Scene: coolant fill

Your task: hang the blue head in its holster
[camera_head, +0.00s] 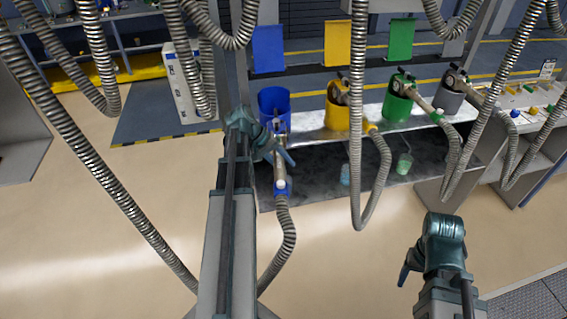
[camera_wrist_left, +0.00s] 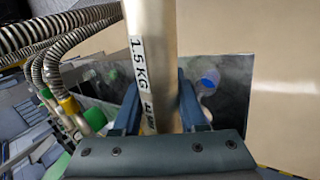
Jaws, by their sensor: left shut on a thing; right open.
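The blue head (camera_head: 281,172) is a metal nozzle with a blue collar and a ribbed hose hanging below it. My left gripper (camera_head: 277,148) is shut on its metal body. In the left wrist view the body (camera_wrist_left: 153,50), with a "1.5 KG" label, passes between the fingers of the left gripper (camera_wrist_left: 160,112). The blue holster (camera_head: 272,97) is an open cup at the left end of the rack. The upper end of the head overlaps the holster's front in the head view; I cannot tell whether it is inside. My right gripper (camera_head: 408,268) is open and empty, low at the right.
Yellow (camera_head: 337,118), green (camera_head: 394,108) and grey (camera_head: 449,98) holsters hold other heads to the right. Several ribbed hoses hang around my left arm, one long loop (camera_head: 357,130) right of it. Open floor (camera_head: 110,210) lies to the left.

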